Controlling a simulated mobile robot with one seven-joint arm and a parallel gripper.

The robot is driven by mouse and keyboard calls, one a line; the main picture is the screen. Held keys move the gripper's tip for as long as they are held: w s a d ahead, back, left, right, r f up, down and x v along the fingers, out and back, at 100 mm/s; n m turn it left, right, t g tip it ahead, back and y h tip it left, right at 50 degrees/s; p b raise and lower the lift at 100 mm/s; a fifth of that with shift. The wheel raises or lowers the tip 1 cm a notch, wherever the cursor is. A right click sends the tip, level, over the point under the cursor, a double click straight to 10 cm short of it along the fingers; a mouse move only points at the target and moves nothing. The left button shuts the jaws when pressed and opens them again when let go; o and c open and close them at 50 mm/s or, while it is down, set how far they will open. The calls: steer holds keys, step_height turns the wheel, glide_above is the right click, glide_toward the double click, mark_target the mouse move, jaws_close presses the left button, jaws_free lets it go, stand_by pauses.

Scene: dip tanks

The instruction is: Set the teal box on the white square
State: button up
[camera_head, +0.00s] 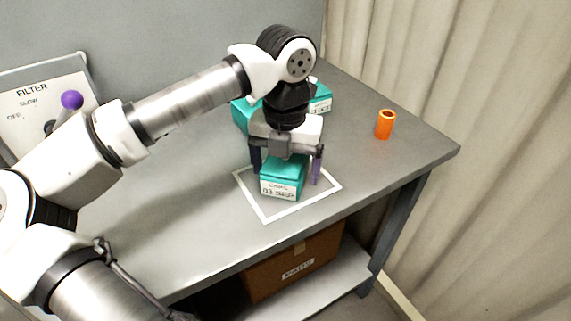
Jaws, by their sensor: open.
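A teal box (283,178) with a white label reading "03 SEP" sits inside the white square (267,217), an outline on the grey table. My gripper (287,172) points down over this box, with one finger on its left and one on its right. The fingers are open, and a gap shows between the right finger and the box. My gripper and wrist hide the box's back part and some of the square. Another teal box (321,103) with a label stands behind my wrist, partly hidden; whether it is one box or two I cannot tell.
An orange cup-like cylinder (385,125) stands at the table's right side. A filter panel (35,100) with a purple-knobbed lever (72,99) is at the left. A cardboard box (292,270) sits on the shelf below. The grey table (210,225) is clear in front and right of the square.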

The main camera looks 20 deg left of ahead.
step_height(320, 180, up, 12)
steer(key=shift+r, duration=0.2)
stand_by(0.4)
